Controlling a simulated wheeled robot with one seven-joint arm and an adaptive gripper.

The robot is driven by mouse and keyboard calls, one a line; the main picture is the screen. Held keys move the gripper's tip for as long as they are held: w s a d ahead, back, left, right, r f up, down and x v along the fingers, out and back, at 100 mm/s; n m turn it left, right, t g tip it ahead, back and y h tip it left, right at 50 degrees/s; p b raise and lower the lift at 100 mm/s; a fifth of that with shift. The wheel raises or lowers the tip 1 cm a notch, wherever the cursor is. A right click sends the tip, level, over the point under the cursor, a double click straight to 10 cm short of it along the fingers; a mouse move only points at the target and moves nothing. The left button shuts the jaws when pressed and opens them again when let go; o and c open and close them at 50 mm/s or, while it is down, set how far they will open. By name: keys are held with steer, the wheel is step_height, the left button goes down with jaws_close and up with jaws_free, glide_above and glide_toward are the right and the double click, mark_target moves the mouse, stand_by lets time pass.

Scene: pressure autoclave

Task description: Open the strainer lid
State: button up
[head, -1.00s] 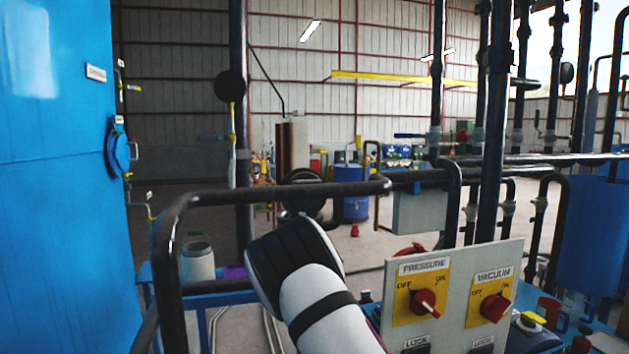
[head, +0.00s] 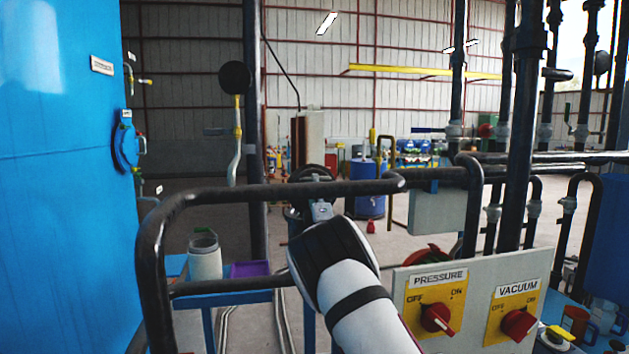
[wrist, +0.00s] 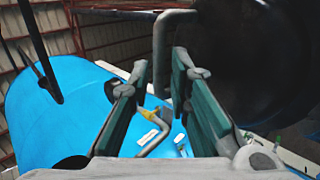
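My gripper (wrist: 160,62) shows in the wrist view with two teal-padded fingers spread apart. A grey bent rod (wrist: 163,45), like a handle, hangs between the fingertips with space on both sides. A large dark round body (wrist: 245,60) fills the upper right of that view, close by. In the head view, my black and white wrist hides most of the gripper. A dark round part (head: 312,175) shows just beyond it, behind the black rail. I cannot tell for sure which of these parts is the strainer lid.
A switch panel (head: 470,300) stands close on the right. A blue tank (head: 65,200) fills the left. A whitish container (head: 205,260) and a purple tray (head: 250,268) stand on a low blue table.

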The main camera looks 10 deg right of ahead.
steer(key=shift+x, duration=1.3)
jaws_close()
steer(key=shift+f, duration=0.1)
